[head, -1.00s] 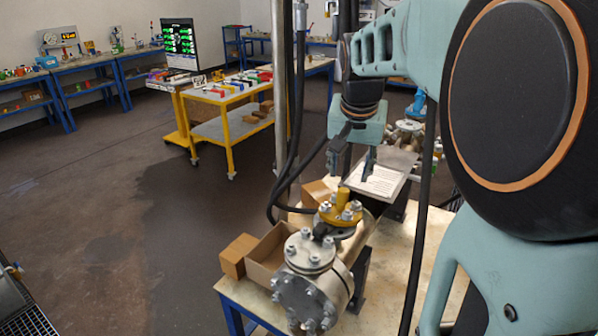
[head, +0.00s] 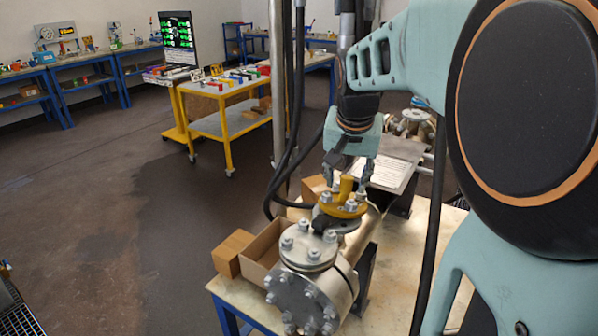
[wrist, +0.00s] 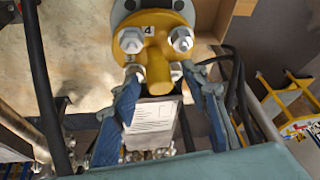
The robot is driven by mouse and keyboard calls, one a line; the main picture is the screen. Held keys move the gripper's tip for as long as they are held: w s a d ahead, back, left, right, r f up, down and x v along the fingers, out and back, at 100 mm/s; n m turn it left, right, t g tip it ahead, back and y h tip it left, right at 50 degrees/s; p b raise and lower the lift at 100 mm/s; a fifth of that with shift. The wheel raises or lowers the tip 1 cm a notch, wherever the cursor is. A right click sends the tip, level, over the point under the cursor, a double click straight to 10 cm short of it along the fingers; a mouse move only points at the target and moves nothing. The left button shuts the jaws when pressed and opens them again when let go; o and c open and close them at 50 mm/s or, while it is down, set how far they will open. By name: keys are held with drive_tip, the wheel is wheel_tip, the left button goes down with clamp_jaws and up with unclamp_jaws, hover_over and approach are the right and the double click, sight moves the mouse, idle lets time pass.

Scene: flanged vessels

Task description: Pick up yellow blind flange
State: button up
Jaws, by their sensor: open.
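The yellow blind flange (head: 341,206) sits on a nozzle on top of the grey flanged vessel (head: 331,262), with bolts and nuts around it and a yellow knob standing up from its middle. In the wrist view the flange (wrist: 152,40) is at the top, and its knob (wrist: 158,72) points down between the fingers. My gripper (head: 350,186) is open, just above the flange, with its fingers on either side of the knob. In the wrist view the gripper (wrist: 165,95) shows a gap between each finger and the knob. Whether the fingertips touch the nuts cannot be told.
Cardboard boxes (head: 233,252) stand left of the vessel on the blue-framed table (head: 400,262). A printed sheet (head: 392,176) on a metal plate lies behind the flange. Black hoses (head: 282,160) hang close to the left of my gripper.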

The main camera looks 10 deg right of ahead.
drive_tip(key=shift+w+d+f, duration=0.1)
drive_tip(key=shift+w+f, duration=0.05)
drive_tip(key=shift+f, duration=0.25)
drive_tip(key=shift+r, duration=0.1)
drive_tip(key=shift+c, duration=0.2)
clamp_jaws()
drive_tip(key=shift+r, duration=0.1)
drive_tip(key=shift+r, duration=0.1)
